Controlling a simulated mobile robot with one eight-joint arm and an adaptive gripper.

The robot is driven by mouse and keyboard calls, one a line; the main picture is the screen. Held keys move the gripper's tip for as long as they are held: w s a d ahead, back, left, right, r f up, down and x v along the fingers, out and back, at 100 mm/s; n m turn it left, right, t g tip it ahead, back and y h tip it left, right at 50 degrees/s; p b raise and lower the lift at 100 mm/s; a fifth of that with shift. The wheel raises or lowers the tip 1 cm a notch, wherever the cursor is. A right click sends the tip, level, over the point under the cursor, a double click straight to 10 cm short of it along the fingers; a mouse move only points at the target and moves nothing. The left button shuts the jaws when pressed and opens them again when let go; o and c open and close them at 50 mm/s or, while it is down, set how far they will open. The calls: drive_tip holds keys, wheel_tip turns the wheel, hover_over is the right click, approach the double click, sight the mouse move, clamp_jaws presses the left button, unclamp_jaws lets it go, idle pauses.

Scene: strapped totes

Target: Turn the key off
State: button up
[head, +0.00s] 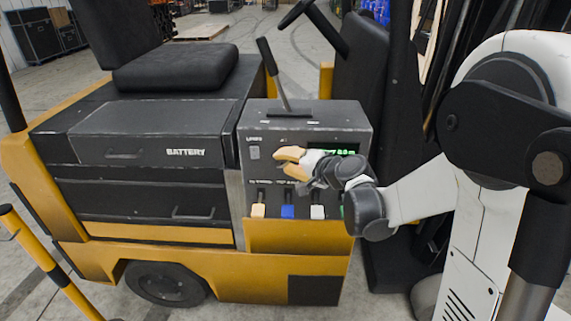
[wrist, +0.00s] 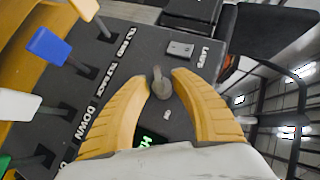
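The key (wrist: 160,84) is a small grey piece standing out of the dark control panel (head: 262,130). In the wrist view it sits between the tips of the two yellow fingers of my gripper (wrist: 161,76). The fingers are parted, with narrow gaps beside the key, and I see no clear grip on it. In the head view my gripper (head: 282,164) is in front of the panel face with its fingers apart, and the key is hidden or too small to make out there.
A light switch (wrist: 180,49) is just past the fingertips. A green display (head: 346,149) is partly behind my gripper. Below are levers with yellow, blue (head: 288,211), white (head: 318,211) and green handles. A tall lever (head: 273,76) stands on top. A battery drawer (head: 150,143) is at left.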

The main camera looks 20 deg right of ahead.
clamp_jaws()
drive_tip(key=shift+r, duration=0.15)
drive_tip(key=shift+a+r+n+g+h+p, duration=0.15)
drive_tip(key=shift+n+g+h+p, duration=0.35)
drive_tip(key=shift+p, duration=0.55)
drive_tip(key=shift+r+n+g+h+p, duration=0.1)
drive_tip(key=shift+n+g+h+p, duration=0.6)
drive_tip(key=shift+h+p, duration=0.55)
drive_tip(key=shift+w+a+n+g+h+p, duration=0.1)
drive_tip(key=shift+a+n+g+h+p, duration=0.1)
drive_tip(key=shift+n+g+h+p, duration=0.6)
drive_tip(key=shift+n+h, duration=0.7)
drive_tip(key=shift+h, duration=0.75)
